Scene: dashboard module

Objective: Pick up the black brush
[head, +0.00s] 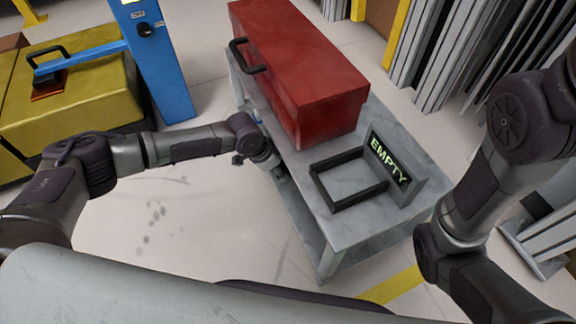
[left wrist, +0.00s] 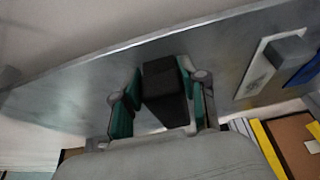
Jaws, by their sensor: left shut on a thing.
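A black block-shaped thing, which looks like the black brush (left wrist: 164,88), sits between the teal fingers of my left gripper (left wrist: 158,84) in the left wrist view. The fingers are shut on its two sides. In the head view my left gripper (head: 276,170) is at the left long edge of the grey table, beside the red toolbox. The brush cannot be made out there, and most of its body is hidden in the wrist view too. My right arm comes in from the right, but its gripper is out of view.
The grey table (head: 240,88) bears a red toolbox (head: 300,65), a dark square frame (head: 328,196) and an "EMPTY" display (head: 390,160). A blue post (head: 160,65) and a yellow box (head: 75,105) stand left. The floor between is clear.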

